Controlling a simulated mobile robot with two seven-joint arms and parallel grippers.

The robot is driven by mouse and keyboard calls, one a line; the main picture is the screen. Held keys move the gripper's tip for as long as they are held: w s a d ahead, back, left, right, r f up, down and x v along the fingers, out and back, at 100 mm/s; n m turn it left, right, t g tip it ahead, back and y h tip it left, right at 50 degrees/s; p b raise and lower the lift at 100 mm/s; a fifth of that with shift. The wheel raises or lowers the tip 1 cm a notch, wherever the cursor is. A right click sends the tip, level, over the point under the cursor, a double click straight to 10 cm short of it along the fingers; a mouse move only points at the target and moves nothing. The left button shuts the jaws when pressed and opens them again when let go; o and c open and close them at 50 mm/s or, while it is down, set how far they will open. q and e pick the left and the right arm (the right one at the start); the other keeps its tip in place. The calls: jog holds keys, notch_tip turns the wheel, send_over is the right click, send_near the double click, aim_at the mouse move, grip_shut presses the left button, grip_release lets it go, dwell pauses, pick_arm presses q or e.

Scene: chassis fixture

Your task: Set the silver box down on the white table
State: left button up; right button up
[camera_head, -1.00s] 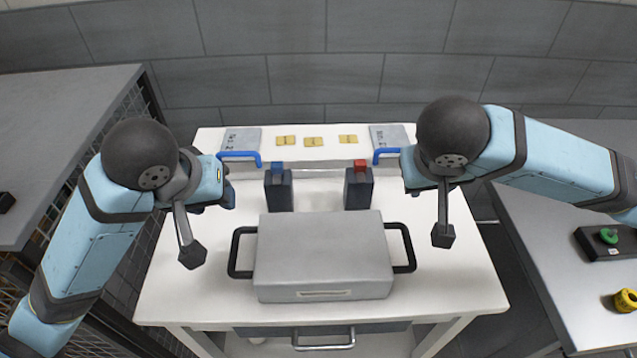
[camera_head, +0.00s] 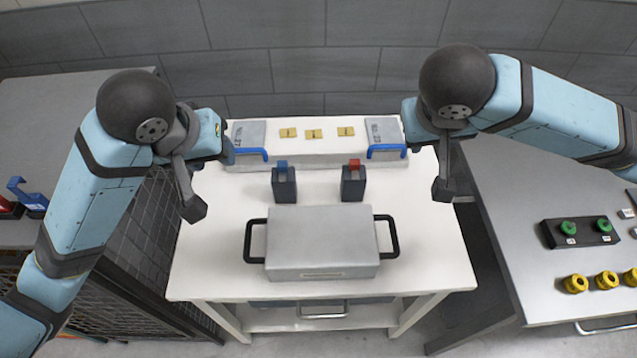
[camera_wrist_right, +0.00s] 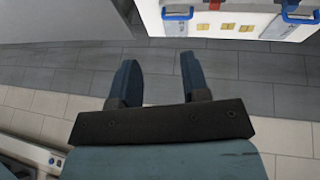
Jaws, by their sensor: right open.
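The silver box (camera_head: 322,240) lies flat on the white table (camera_head: 430,230), near its front edge. It has a black handle on each side, and both handles are free of my grippers. My left gripper (camera_head: 224,148) is beyond and left of the box, near the blue handle at the fixture's left end; its fingers are too hidden to tell their state. My right gripper (camera_head: 408,112) is beyond and right of the box, near the fixture's right end. The right wrist view shows it (camera_wrist_right: 158,72) open and empty, above the floor.
Two dark blocks, one with a blue top (camera_head: 284,182) and one with a red top (camera_head: 353,181), stand behind the box. A white fixture (camera_head: 316,155) with blue handles is at the back. A right-hand bench (camera_head: 530,280) carries green and yellow parts. A grey cabinet is at left.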

jog(key=v, duration=1)
jog(key=shift+s+a+r, duration=0.2)
jog(key=shift+s+a, duration=0.05)
jog(key=shift+s, duration=0.05)
